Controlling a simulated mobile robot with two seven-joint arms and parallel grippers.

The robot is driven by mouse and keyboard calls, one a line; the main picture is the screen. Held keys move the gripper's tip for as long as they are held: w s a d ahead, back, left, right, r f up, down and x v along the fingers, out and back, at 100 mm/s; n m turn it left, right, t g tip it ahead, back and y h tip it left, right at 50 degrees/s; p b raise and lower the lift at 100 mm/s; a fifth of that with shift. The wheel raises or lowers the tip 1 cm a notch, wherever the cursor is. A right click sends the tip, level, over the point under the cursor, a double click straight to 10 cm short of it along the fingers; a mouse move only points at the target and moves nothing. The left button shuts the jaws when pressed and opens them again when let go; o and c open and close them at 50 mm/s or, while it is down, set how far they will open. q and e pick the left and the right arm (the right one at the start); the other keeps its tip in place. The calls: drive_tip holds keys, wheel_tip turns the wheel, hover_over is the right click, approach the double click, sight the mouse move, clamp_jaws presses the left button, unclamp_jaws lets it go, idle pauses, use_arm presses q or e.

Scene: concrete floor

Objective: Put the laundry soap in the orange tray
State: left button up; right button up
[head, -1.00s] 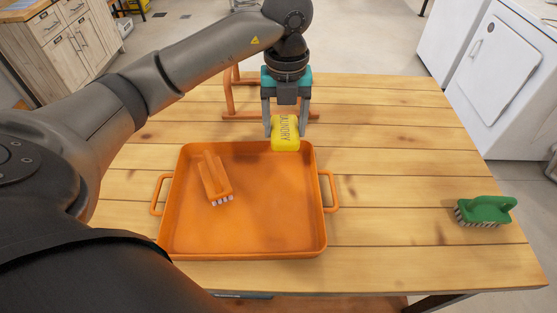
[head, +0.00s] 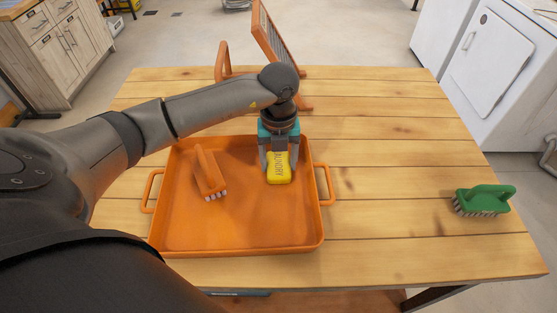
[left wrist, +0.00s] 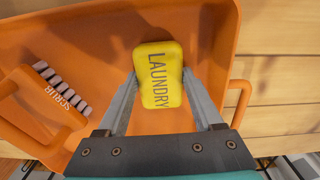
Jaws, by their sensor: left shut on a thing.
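The laundry soap (head: 279,170) is a yellow bar with dark lettering. My left gripper (head: 277,165) is shut on it, one finger on each side. The soap is inside the outline of the orange tray (head: 232,242), in its back right part; I cannot tell whether it touches the tray floor. In the left wrist view the soap (left wrist: 159,75) sits between the fingertips (left wrist: 160,88), over the orange tray floor (left wrist: 100,35). My right gripper is not in view.
An orange scrub brush (head: 208,172) lies in the tray's left part, left of the soap. A green brush (head: 484,199) stands on the wooden table (head: 400,160) at the right. An orange-framed washboard-like object (head: 275,40) stands at the table's back. Table between tray and green brush is clear.

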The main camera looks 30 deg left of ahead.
sight(279, 163)
use_arm(q)
drive_tip(key=o, duration=1.5)
drive_tip(key=shift+f, duration=0.1)
drive_tip(key=shift+c, duration=0.2)
drive_tip(key=shift+r, duration=0.3)
wheel_tip(279, 163, up, 12)
drive_tip(key=p, duration=0.1)
drive_tip(key=shift+p, duration=0.4)
